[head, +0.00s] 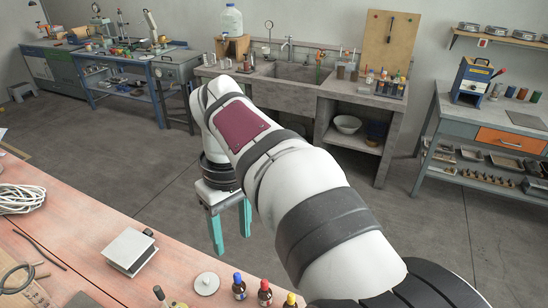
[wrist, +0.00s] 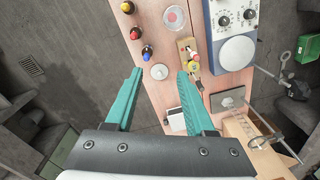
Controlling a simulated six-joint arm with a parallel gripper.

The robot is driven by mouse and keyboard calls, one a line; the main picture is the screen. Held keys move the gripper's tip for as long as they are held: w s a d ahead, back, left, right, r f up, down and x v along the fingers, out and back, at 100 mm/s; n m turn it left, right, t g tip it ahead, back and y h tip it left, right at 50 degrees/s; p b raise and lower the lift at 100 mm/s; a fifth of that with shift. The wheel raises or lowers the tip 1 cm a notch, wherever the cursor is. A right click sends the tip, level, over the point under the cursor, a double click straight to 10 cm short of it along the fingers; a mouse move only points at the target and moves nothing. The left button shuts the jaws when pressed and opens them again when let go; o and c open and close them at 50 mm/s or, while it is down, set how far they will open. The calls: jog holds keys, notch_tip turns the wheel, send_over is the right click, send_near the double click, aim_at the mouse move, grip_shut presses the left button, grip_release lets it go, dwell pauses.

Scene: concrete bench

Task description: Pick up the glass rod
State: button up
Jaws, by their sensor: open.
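I cannot make out a glass rod for certain in either view. In the head view, a jar (head: 341,72) with thin upright sticks stands on the concrete bench (head: 289,84) at the back, but they are too small to identify. My gripper (head: 231,236) has teal fingers pointing down over the floor, beyond the wooden table's edge and in front of the concrete bench. In the wrist view my gripper (wrist: 160,73) is open, with nothing between its fingers. Its view takes in the wooden table and floor.
The wooden table (head: 75,225) holds a white box (head: 130,250), a white disc (head: 207,284) and bottles with blue (head: 238,286), red (head: 264,292) and yellow (head: 290,300) caps. A rack of small bottles (head: 388,82) stands right of the sink (head: 297,72). Floor lies between.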

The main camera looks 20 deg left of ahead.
aim_at(156, 288)
jog(key=s+a+f+n, duration=0.2)
jog(key=s+a+n, duration=0.2)
jog(key=a, duration=0.3)
jog(key=s+a+f+n, duration=0.2)
jog(key=s+a+n, duration=0.15)
jog(key=a, duration=0.45)
jog(key=shift+t, duration=0.3)
jog(key=f, duration=1)
jog(key=s+f, duration=0.1)
jog(key=f, duration=0.4)
jog(key=shift+f, duration=0.2)
grip_shut()
